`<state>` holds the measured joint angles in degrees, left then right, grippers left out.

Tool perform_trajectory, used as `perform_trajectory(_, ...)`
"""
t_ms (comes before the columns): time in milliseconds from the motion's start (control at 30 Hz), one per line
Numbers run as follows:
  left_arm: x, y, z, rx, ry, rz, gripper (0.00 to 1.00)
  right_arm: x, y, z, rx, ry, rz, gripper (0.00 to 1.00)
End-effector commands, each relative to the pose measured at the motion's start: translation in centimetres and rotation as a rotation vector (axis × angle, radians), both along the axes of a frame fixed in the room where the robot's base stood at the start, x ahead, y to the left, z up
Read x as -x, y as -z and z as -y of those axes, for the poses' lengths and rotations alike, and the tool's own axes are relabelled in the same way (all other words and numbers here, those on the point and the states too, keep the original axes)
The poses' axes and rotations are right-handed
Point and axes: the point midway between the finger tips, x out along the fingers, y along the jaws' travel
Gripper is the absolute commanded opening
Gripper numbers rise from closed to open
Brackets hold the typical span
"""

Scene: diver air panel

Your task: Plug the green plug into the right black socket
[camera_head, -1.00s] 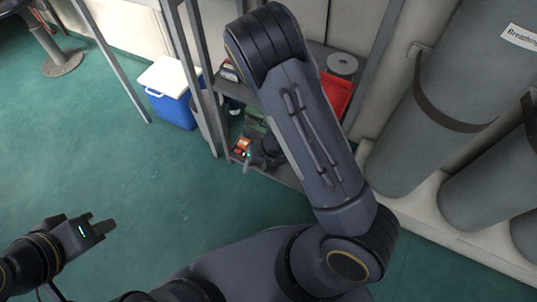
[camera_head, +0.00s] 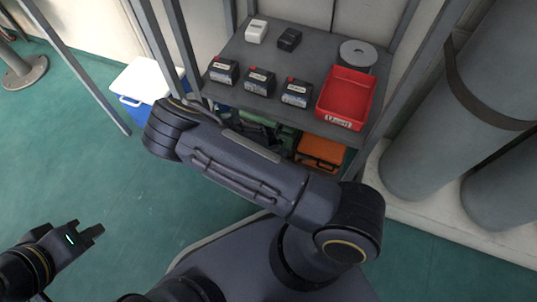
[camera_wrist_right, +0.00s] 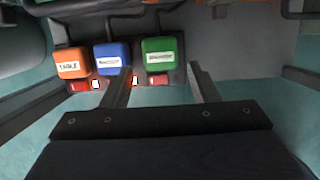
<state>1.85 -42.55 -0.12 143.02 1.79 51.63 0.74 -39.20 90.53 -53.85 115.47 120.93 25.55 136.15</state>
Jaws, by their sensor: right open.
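In the right wrist view, the green plug (camera_wrist_right: 160,52), a block with a white label, is at the right end of a row on a dark strip. My right gripper (camera_wrist_right: 159,76) is open. Its two fingers reach up on either side of the green block in the picture; I cannot tell whether they surround it. In the head view my right forearm and the shelf hide this hand. My left gripper (camera_head: 89,231) is open and empty over the floor at lower left. I cannot make out the right black socket.
An orange block (camera_wrist_right: 70,63) and a blue block (camera_wrist_right: 110,55) stand left of the green one, with red switches below. The upper shelf (camera_head: 232,50) holds several dark boxes and a red bin (camera_head: 347,95). Shelf posts and grey cylinders (camera_head: 450,120) flank it.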

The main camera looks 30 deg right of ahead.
Motion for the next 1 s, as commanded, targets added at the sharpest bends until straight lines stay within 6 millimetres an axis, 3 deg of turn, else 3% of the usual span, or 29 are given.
perform_trajectory(100, 0.0, 1.3, 0.0, 0.0, 0.0, 0.0, 0.0, -0.3, 2.4, 0.4, 0.002, -0.002, -0.002, 0.55)
perform_trajectory(300, 0.0, 2.5, 0.0, 0.0, 0.0, 0.0, 0.0, -0.8, 4.9, 1.0, 0.001, -0.005, -0.002, 0.55)
perform_trajectory(767, 0.0, 2.8, 0.0, 0.0, 0.0, 0.0, 0.0, -1.0, 5.8, 1.2, -0.002, -0.003, -0.002, 0.55)
perform_trajectory(1000, 0.0, 2.8, 0.0, 0.0, 0.0, 0.0, 0.0, -1.0, 5.8, 1.2, -0.002, -0.003, -0.002, 0.23)
